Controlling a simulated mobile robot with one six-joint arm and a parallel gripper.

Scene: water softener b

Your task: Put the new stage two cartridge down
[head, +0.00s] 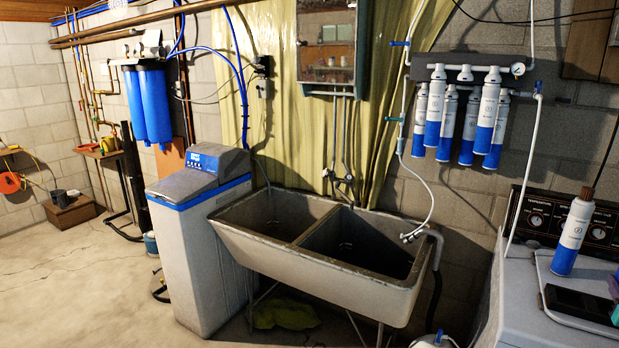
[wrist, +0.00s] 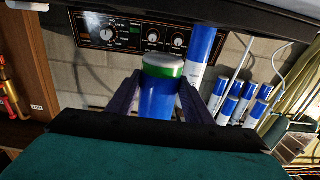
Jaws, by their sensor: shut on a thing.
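In the wrist view my gripper (wrist: 161,92) has its two purple fingers closed on either side of a cartridge (wrist: 160,103). The held cartridge is blue with a green band and a pale grey end. The wrist picture is upside down. I cannot tell whether the pale end touches anything. Just beyond it stands a second cartridge (wrist: 203,50), white and blue. In the head view a white cartridge with a blue base and brown top (head: 572,237) stands upright on the white appliance (head: 518,296). Only a bit of purple and teal shows at the right edge there.
The appliance has a dark control panel (head: 540,219) with knobs behind its top. A flat black object (head: 580,305) lies on that top. Several white and blue cartridges hang from the wall manifold (head: 455,69). A double sink (head: 325,245) stands to the left.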

